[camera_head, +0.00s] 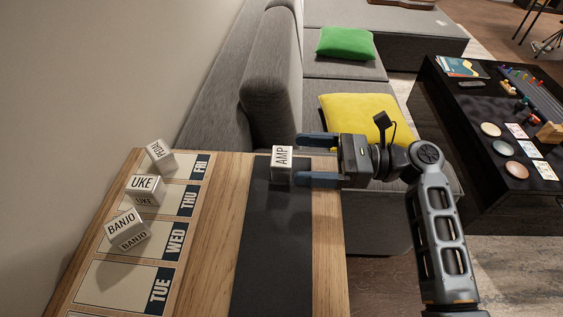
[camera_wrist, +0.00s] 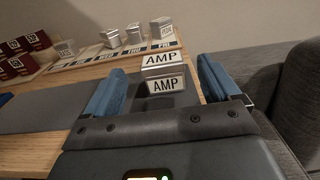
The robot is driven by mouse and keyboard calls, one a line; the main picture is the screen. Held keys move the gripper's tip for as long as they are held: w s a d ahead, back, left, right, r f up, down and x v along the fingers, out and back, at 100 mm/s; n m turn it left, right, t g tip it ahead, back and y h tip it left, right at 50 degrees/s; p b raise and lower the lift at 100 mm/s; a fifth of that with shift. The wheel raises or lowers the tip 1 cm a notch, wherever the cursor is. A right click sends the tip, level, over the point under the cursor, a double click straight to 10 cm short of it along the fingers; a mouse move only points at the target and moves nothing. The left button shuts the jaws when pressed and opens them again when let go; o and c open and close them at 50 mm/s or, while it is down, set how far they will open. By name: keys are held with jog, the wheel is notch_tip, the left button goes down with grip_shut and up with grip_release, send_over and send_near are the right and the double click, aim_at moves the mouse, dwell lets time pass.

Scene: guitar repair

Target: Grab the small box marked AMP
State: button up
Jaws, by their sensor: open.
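The small white box marked AMP (camera_head: 281,166) stands on the dark mat (camera_head: 272,240) near the far end of the wooden table. My gripper (camera_head: 301,160) reaches in from the right with its blue fingers open. In the head view the fingertips lie at the box's two sides, one beyond it and one nearer. In the wrist view the AMP box (camera_wrist: 160,74) shows between and ahead of the two fingers, its label on two faces. The fingers do not appear closed on it; whether they touch it I cannot tell.
White boxes marked PEDAL (camera_head: 159,156), UKE (camera_head: 145,189) and BANJO (camera_head: 127,229) stand on a weekday chart at the left. Dark red boxes (camera_wrist: 22,48) show at the wrist view's left. A grey sofa (camera_head: 275,75) borders the table's far end. The near mat is clear.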

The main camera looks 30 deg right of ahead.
aim_at(287, 156)
jog(key=x, duration=0.4)
jog(key=shift+w+a+f, duration=0.15)
jog(key=shift+w+a, duration=0.05)
jog(key=c, duration=1)
jog(key=shift+c, duration=0.4)
